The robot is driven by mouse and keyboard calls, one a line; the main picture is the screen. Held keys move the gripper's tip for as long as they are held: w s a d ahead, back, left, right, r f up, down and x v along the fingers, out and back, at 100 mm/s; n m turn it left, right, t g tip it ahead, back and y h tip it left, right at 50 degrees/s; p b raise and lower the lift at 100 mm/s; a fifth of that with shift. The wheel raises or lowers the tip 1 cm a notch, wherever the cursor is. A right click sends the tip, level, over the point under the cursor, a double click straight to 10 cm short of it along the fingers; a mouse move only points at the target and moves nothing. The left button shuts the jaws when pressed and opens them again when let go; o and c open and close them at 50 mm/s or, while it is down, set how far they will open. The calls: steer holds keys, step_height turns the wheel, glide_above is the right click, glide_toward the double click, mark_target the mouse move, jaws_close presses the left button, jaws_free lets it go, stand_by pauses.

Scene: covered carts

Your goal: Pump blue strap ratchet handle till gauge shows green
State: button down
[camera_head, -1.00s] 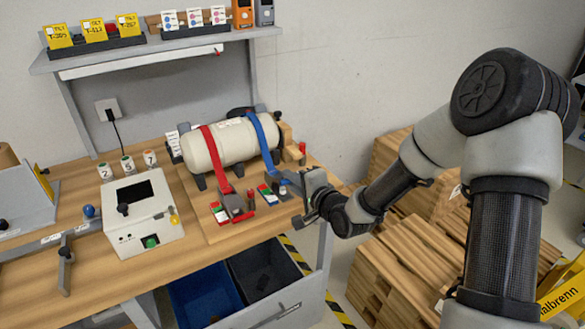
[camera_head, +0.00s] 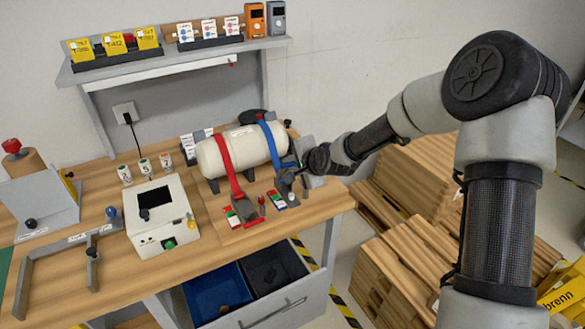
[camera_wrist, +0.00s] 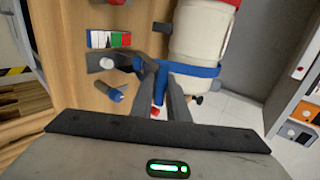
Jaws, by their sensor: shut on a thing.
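A cream tank (camera_head: 270,150) lies on a wooden board, crossed by a red strap (camera_head: 228,165) and a blue strap (camera_head: 271,141). The blue strap's grey ratchet (camera_head: 283,184) stands in front of the tank. My gripper (camera_head: 290,168) is at the blue ratchet, close to the tank's right end. In the wrist view my gripper (camera_wrist: 162,98) is shut on the ratchet handle (camera_wrist: 140,66), beside the blue strap (camera_wrist: 204,70). The fingers partly hide the handle.
The red strap's ratchet (camera_head: 245,207) and gauge (camera_head: 232,218) are just left. A white box (camera_head: 160,222) with a dark screen stands further left. A shelf (camera_head: 180,60) hangs behind. Wooden pallets (camera_head: 400,240) stand right of the bench.

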steer(key=shift+w+a+r, duration=0.2)
steer(key=shift+w+r, duration=0.1)
steer(key=shift+r, duration=0.1)
steer(key=c, duration=2.1)
jaws_free()
steer(key=shift+f, duration=0.15)
steer(key=shift+s+d, duration=0.15)
steer(key=shift+s, duration=0.05)
steer(key=p+v, duration=0.2)
steer(key=v, duration=1.5)
steer(key=shift+p, duration=0.3)
